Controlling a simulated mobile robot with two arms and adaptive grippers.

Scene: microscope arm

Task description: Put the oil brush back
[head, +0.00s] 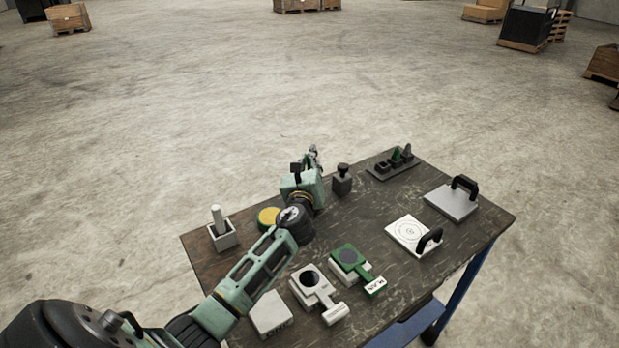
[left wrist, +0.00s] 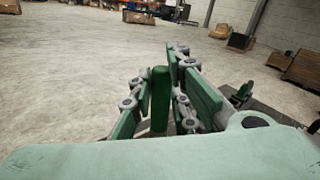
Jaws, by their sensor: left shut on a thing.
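My left gripper (head: 314,158) is over the far edge of the table, pointing away from me. In the left wrist view its fingers (left wrist: 160,80) are closed on an upright green bar, which I take to be the oil brush (left wrist: 159,98). Its lower end is hidden behind the gripper body. A dark rack (head: 378,174) stands at the table's far right of the gripper, apart from it. It holds two green-topped pieces (head: 397,157), and its left square socket looks empty. My right gripper is in neither view.
On the table (head: 350,215), a dark bottle-like block (head: 342,180) stands close right of the gripper. A grey box with a white handle (head: 222,236), a yellow disc (head: 268,217), white and green paddles (head: 348,258) and two handled plates (head: 452,200) stand around.

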